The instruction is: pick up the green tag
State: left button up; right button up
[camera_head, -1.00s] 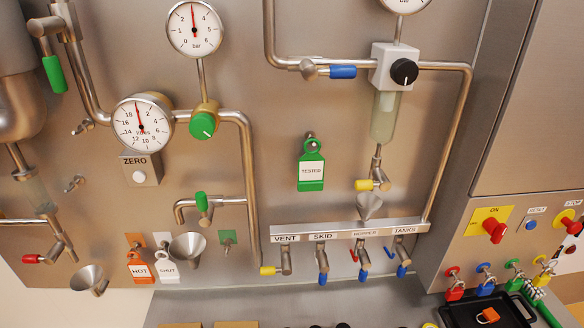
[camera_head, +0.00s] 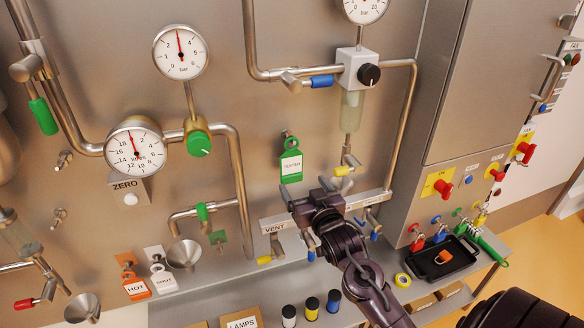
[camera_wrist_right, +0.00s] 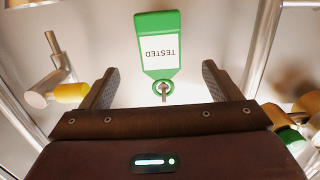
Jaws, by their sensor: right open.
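The green tag (camera_head: 291,163) has a white label reading TESTED and hangs from a hook on the steel panel. In the right wrist view the tag (camera_wrist_right: 158,45) appears upside down, with its ring and hook between and just beyond my fingers. My right gripper (camera_head: 307,187) is open just below the tag in the head view. In the right wrist view the gripper (camera_wrist_right: 158,85) has its fingers apart, one on each side of the tag's ring end, with nothing held. My left gripper is not in view.
An orange HOT tag (camera_head: 136,288) and a white SHUT tag (camera_head: 162,281) hang at lower left. The labelled manifold bar (camera_head: 376,196) and a yellow-handled valve (camera_head: 344,170) are close to my right gripper. A black tray (camera_head: 442,260) sits on the shelf at right.

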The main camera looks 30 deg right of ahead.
aim_at(292, 162)
jog(key=p+x, duration=0.1)
jog(key=x, duration=0.3)
jog(key=r+p+x, duration=0.1)
jog(key=x, duration=0.1)
jog(key=shift+w+d+p, duration=0.1)
jog(key=shift+w+p, duration=0.25)
jog(key=shift+w+f, duration=0.15)
jog(key=shift+w, duration=0.25)
jog(key=c, duration=1.1)
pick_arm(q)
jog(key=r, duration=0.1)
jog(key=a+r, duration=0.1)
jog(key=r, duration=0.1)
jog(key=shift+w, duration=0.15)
pick_arm(e)
jog(key=shift+s, duration=0.1)
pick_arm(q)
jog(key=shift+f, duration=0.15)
